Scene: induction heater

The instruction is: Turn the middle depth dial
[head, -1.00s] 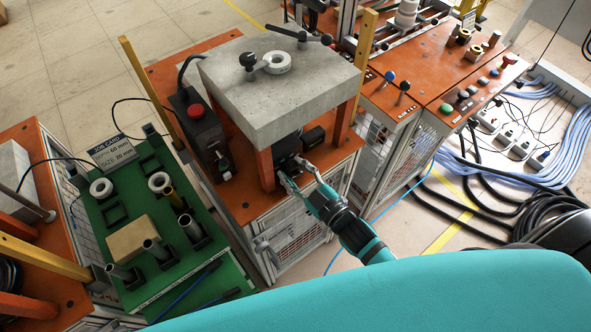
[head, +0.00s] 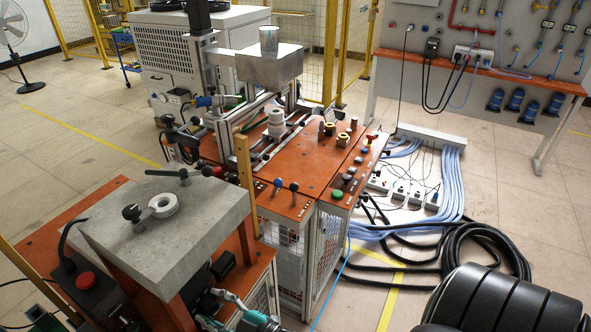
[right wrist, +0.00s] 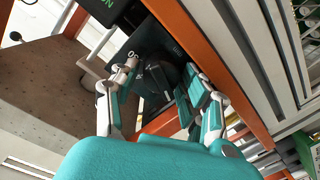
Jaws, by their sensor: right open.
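A dark panel (right wrist: 125,42) with white markings shows in the right wrist view, under the grey concrete block. A black rounded knob (right wrist: 163,78) on it lies between the fingers of my right gripper (right wrist: 160,88). The fingers are spread, one on each side of the knob; I cannot tell whether either touches it. In the head view my right gripper (head: 212,307) is at the bottom edge, partly cut off, below the concrete block (head: 165,235). The dial face cannot be made out there. My left gripper is not in view.
An orange bench (head: 290,165) with levers and coloured buttons stands just right of the block's station. A red emergency button (head: 86,280) sits on a dark box at left. Black hoses (head: 480,245) and blue cables lie on the floor at right.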

